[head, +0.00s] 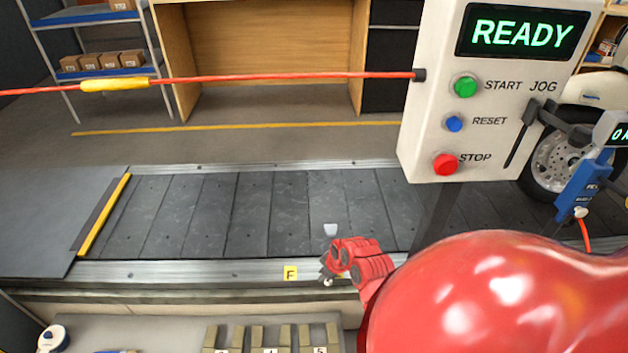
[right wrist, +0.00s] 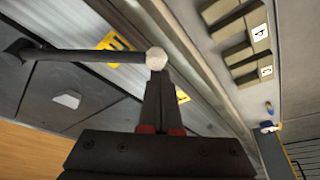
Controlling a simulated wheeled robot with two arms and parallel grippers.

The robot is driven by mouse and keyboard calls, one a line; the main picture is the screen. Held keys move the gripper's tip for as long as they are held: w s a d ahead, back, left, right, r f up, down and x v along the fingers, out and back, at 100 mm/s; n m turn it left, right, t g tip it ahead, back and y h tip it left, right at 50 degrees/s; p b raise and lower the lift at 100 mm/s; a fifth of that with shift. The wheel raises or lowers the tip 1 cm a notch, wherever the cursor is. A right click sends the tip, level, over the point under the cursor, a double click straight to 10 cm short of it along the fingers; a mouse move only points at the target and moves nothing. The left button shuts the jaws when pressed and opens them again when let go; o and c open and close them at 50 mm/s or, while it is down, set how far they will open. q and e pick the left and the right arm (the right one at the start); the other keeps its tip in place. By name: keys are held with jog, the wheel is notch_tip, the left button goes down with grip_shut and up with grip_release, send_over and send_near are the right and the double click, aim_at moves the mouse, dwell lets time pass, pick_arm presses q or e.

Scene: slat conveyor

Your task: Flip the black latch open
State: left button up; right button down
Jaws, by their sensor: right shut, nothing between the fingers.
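The black latch shows best in the right wrist view, as a dark bar (right wrist: 85,56) reaching in from the left to a pale knob (right wrist: 157,58). My right gripper (right wrist: 158,80) is shut and empty, its fingertips right at the knob; I cannot tell whether they touch it. In the head view my right gripper (head: 330,270) is at the conveyor's near rail, right of the yellow F label (head: 290,273). There the latch is mostly hidden by the gripper, and only a small pale knob (head: 328,282) shows. My left gripper is not in view.
The grey slat conveyor (head: 220,215) runs across, with a small pale piece (head: 330,230) on a slat. A control box (head: 430,110) reading READY stands at right. A red cord (head: 250,77) crosses above. Numbered blocks (head: 270,338) sit on the near ledge.

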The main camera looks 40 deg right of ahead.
jog(key=s+d+n+p, duration=0.1)
jog(key=s+d+p, duration=0.3)
jog(key=s, duration=0.8)
jog(key=shift+d, duration=1)
jog(key=shift+s+d, duration=0.15)
jog(key=w+a+r+p, duration=0.1)
jog(key=w+a, duration=0.1)
jog(key=a, duration=0.2)
notch_tip(320, 180, up, 9)
jog(key=s+d, duration=0.1)
jog(key=d, duration=0.2)
jog(key=shift+p, duration=0.35)
jog(key=shift+w+r, duration=0.1)
jog(key=shift+r, duration=0.05)
